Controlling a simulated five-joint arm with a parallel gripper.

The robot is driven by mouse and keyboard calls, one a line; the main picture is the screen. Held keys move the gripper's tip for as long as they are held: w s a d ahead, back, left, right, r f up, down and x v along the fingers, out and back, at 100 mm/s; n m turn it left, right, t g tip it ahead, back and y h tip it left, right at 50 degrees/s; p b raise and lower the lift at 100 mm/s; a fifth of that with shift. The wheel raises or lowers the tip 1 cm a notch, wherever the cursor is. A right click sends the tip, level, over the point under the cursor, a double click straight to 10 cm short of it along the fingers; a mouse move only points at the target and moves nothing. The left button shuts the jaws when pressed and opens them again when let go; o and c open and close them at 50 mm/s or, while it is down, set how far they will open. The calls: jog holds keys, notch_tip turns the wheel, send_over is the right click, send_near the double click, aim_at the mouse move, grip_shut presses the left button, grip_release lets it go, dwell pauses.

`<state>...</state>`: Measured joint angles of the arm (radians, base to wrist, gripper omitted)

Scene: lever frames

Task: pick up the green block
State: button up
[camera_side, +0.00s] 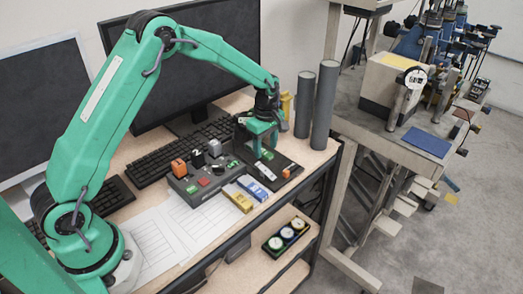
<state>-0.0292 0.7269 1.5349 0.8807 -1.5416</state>
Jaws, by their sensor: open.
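My gripper (261,148) points down over a black tray (293,166) at the right part of the desk. Its jaws are open. A small green piece (267,155) shows right by the fingertips, on or just above the tray; it is probably the green block. My gripper is green too, so I cannot tell where one ends and the other begins, or whether they touch.
A grey box (203,184) with coloured parts stands left of the gripper, near an orange block (179,168). A yellow block (238,197) and a blue block (254,188) lie in front. Two tall grey cylinders (325,105) stand close on the right. A keyboard (180,155) lies behind.

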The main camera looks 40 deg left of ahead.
jog(key=shift+f, duration=0.65)
grip_shut()
jog(key=shift+r, duration=0.2)
